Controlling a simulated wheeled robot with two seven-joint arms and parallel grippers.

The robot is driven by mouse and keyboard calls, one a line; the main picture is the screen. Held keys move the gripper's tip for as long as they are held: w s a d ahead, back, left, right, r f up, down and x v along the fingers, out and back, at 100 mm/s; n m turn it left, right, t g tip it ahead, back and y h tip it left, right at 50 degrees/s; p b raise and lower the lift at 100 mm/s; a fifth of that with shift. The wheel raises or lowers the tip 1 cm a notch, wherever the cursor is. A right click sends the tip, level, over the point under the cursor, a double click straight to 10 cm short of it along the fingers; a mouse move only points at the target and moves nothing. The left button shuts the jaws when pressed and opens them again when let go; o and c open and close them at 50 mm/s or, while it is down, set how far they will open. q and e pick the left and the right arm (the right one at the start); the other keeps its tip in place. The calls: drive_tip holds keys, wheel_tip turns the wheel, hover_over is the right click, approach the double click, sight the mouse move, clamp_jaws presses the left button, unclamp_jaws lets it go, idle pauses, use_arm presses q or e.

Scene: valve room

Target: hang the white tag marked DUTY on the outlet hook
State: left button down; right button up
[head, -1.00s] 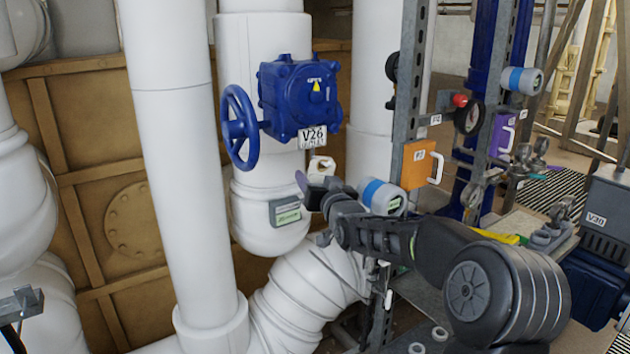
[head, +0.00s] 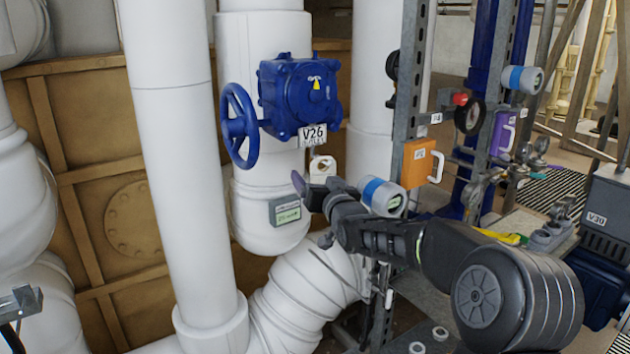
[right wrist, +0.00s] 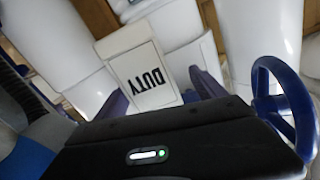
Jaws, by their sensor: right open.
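The white DUTY tag (head: 322,168) is just below the V26 plate in the head view, in front of a white pipe. My right gripper (head: 313,186) is open, just below and in front of the tag. Its purple fingers (right wrist: 163,94) stand on either side of the tag's lower part, apparently with space around it. A thin dark line above the tag may be a hook; I cannot tell clearly what bears it. My left gripper is not in view.
The blue V26 valve (head: 300,95) and its handwheel (head: 238,126) are above and left of my right gripper. A grey-green box (head: 285,210) is on the pipe close by. A blue-banded gauge (head: 382,196) and an orange box (head: 418,163) are to the right.

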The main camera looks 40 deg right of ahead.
drive_tip(key=b+v, duration=0.2)
drive_tip(key=v, duration=0.4)
drive_tip(key=shift+s, duration=0.3)
drive_tip(key=shift+a, duration=0.1)
